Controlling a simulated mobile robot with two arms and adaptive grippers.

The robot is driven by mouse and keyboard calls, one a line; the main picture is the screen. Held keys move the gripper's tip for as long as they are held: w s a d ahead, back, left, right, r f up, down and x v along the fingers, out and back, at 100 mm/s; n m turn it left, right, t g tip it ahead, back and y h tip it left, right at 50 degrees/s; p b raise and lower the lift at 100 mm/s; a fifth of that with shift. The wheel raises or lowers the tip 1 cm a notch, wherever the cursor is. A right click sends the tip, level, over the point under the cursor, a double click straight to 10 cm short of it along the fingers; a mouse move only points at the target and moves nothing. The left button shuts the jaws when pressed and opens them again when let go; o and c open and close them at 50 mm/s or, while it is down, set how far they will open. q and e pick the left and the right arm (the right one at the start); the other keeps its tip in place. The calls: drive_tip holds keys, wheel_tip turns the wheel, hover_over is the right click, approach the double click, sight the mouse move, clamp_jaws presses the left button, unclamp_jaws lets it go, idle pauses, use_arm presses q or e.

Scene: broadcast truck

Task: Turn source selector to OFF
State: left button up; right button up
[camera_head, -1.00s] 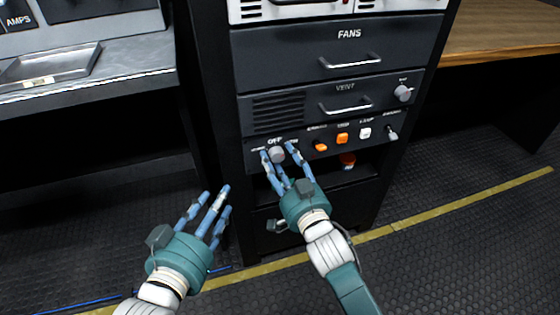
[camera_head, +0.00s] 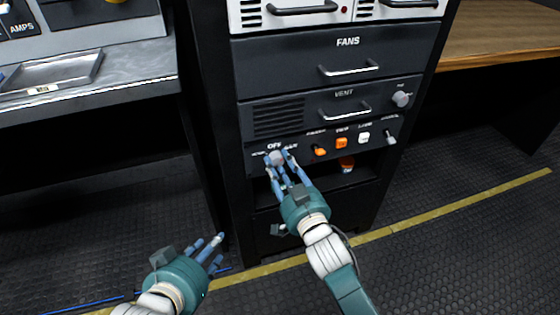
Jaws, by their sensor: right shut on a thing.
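The source selector (camera_head: 275,157) is a round grey knob at the left end of a dark control panel in the rack, with the label OFF above it and smaller labels to its left and right. My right gripper (camera_head: 279,163) has its blue fingers closed around the knob. The fingers hide part of the knob, and I cannot tell which label it points to. My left gripper (camera_head: 218,248) is low at the left, in front of the rack's lower left side, away from the panel. Its fingers are apart with nothing between them.
Right of the knob are an orange switch (camera_head: 320,150), an orange button (camera_head: 342,143), a white button (camera_head: 364,138) and a toggle switch (camera_head: 390,137). Above are the VENT drawer (camera_head: 292,113) and FANS drawer (camera_head: 290,65).

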drive_tip(key=shift+n+p, duration=0.6)
drive_tip(key=shift+n, duration=0.1)
drive_tip(key=shift+n+p, duration=0.8)
drive_tip(key=shift+n, duration=0.1)
use_arm(q)
drive_tip(key=s+a+f+g+y+p, duration=0.1)
drive_tip(key=s+a+f+g, duration=0.1)
drive_tip(key=s+g, duration=0.35)
drive_tip(key=s+a+f+g+y+p, duration=0.1)
drive_tip(key=s+a+f+g, duration=0.15)
drive_tip(key=s, duration=0.65)
use_arm(e)
drive_tip(key=shift+n, duration=1.2)
drive_tip(key=n+p, duration=0.1)
drive_tip(key=n, duration=0.1)
drive_tip(key=shift+s+n, duration=0.1)
drive_tip(key=shift+n, duration=0.3)
use_arm(q)
drive_tip(key=x, duration=0.8)
drive_tip(key=shift+d+f+t, duration=0.15)
drive_tip(key=shift+f+t, duration=0.15)
use_arm(e)
drive_tip(key=shift+f+n, duration=0.1)
drive_tip(key=shift+n, duration=0.7)
drive_tip(key=o, duration=1.2)
drive_tip(key=shift+h, duration=0.4)
drive_tip(key=shift+c, duration=0.2)
